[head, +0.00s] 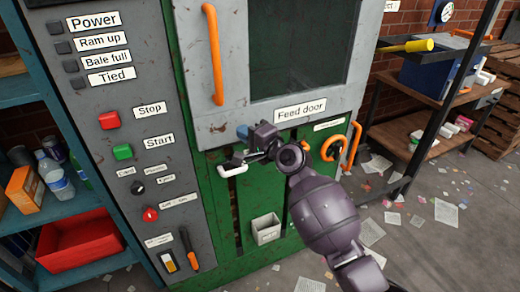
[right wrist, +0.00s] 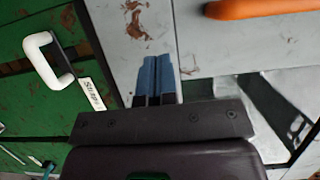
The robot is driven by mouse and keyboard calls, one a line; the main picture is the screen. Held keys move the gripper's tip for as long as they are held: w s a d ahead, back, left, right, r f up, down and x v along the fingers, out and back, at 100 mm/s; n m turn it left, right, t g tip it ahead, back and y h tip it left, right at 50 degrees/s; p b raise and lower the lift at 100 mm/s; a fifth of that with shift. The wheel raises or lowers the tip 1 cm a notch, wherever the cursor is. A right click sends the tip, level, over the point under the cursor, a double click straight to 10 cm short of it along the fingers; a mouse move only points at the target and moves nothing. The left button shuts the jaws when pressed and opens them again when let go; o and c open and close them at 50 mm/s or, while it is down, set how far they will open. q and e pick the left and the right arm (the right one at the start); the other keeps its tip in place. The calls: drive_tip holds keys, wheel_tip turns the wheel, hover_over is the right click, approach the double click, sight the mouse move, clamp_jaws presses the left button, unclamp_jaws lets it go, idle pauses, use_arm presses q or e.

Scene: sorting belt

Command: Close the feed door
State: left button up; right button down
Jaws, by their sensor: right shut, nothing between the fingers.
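The grey feed door (head: 232,115) carries a dark window, an upright orange handle (head: 213,55) on its left side and a "Feed door" label (head: 300,111) low down. I cannot tell for sure whether it sits fully flush with the frame. My right gripper (head: 243,132) is at the door's lower edge, below the orange handle and left of the label. In the right wrist view its blue fingertips (right wrist: 155,78) are together and empty, pointing at the grey metal. The orange handle (right wrist: 260,8) shows there at the top right, apart from the fingers. My left gripper is out of view.
A white handle (head: 233,169) is on the green panel below the door. An orange lever (head: 354,143) is right of my wrist. A control panel with a red stop button (head: 109,120) stands left. Shelving (head: 400,140) is at the right, and litter covers the floor.

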drive_tip(key=s+d, duration=0.3)
drive_tip(key=s, duration=0.3)
drive_tip(key=shift+s+d, duration=0.15)
drive_tip(key=shift+s, duration=0.2)
drive_tip(key=s+d+f+n+t+h, duration=0.25)
drive_tip(key=d+f+n+h, duration=0.2)
drive_tip(key=d, duration=0.45)
drive_tip(key=s+d+f+n+t+h, duration=0.2)
drive_tip(key=s+d+f+n+h, duration=0.25)
drive_tip(key=d, duration=0.45)
drive_tip(key=s+d+f+g+h, duration=0.2)
drive_tip(key=s+d+f, duration=0.4)
drive_tip(key=s+f, duration=0.3)
drive_tip(key=s+d+f+g+h, duration=0.2)
drive_tip(key=s+d+f, duration=0.4)
drive_tip(key=s, duration=0.5)
wheel_tip(320, 180, down, 3)
drive_tip(key=shift+s+d+r+g+h, duration=0.15)
drive_tip(key=shift+s+d+g+h, duration=0.15)
drive_tip(key=shift+s+g, duration=0.05)
drive_tip(key=c, duration=1.8)
unclamp_jaws()
